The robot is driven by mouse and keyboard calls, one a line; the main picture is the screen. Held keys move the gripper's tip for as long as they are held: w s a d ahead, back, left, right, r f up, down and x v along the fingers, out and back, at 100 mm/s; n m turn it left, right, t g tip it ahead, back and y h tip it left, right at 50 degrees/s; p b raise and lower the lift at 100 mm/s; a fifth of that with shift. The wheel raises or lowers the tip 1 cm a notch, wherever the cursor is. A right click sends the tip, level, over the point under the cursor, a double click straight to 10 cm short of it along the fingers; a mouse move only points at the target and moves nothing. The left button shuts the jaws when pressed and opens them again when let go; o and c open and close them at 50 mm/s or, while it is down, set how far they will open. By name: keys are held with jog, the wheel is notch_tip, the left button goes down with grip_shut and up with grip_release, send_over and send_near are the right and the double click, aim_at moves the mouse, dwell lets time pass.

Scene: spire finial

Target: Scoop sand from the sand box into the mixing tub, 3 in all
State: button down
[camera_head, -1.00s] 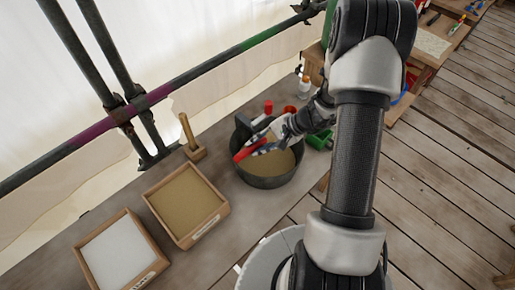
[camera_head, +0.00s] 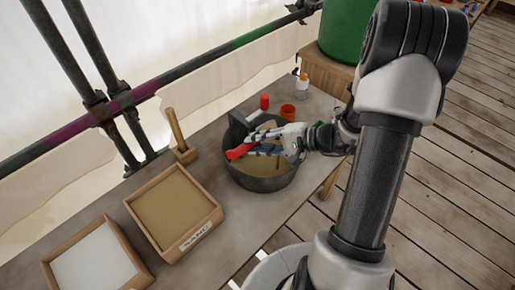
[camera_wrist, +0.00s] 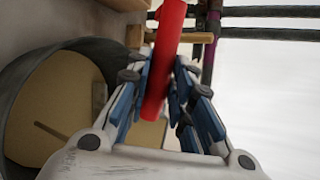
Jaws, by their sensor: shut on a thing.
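The sand box (camera_head: 217,213) is a wooden box of tan sand with a label on its front, left of the mixing tub. The mixing tub (camera_head: 263,185) is round and dark grey, with tan material inside; its rim also shows at the left of the wrist view (camera_wrist: 18,82). My gripper (camera_head: 254,148) is over the tub, shut on a red handle (camera_head: 238,152). In the wrist view the red handle (camera_wrist: 163,60) slants between my blue-padded fingers. A dark grey piece (camera_head: 238,127) stands at the tub's back edge; I cannot tell whether it belongs to the handle.
A wooden box of white material (camera_head: 138,277) is left of the sand box. A wooden block with an upright handle (camera_head: 178,132) stands behind it. Scaffold pipes (camera_head: 150,90) run behind.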

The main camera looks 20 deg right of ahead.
jog(key=shift+s+d+f+t+y+b, duration=0.1)
jog(key=shift+s+f+t+y+b, duration=0.1)
jog(key=shift+t+y+b, duration=0.45)
jog(key=shift+s+f+t+y+b, duration=0.15)
jog(key=shift+f+t+y+b, duration=0.1)
jog(key=shift+t+b, duration=0.8)
jog(key=shift+s+d+f+t+y+b, duration=0.15)
jog(key=shift+t+y+b, duration=0.25)
jog(key=shift+t+b, duration=0.4)
jog(key=shift+a+n, duration=0.1)
jog(key=shift+n, duration=0.2)
